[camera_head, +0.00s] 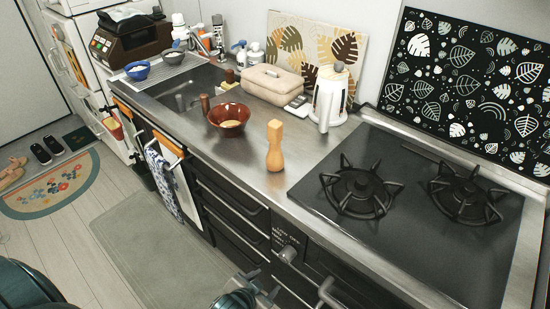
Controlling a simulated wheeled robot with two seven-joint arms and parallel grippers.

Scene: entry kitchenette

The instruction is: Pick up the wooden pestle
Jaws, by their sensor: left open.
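A pale wooden pestle-like piece (275,146) stands upright on the steel counter, between the brown bowl and the stove. It has a blocky top, a narrow neck and a wider foot. A shorter dark brown wooden cylinder (205,104) stands at the left of the bowl; I cannot tell for certain which of the two is the pestle. My left gripper (262,284) shows at the bottom edge, in front of the drawers and below the counter top. It is open, empty and apart from both pieces. My right gripper is out of view.
The brown bowl (229,118) stands left of the pale piece. A beige lidded box (271,84) and a white paper-towel holder (328,101) stand behind. The black stove (405,215) lies to the right. The counter's front edge and oven handle are near my gripper.

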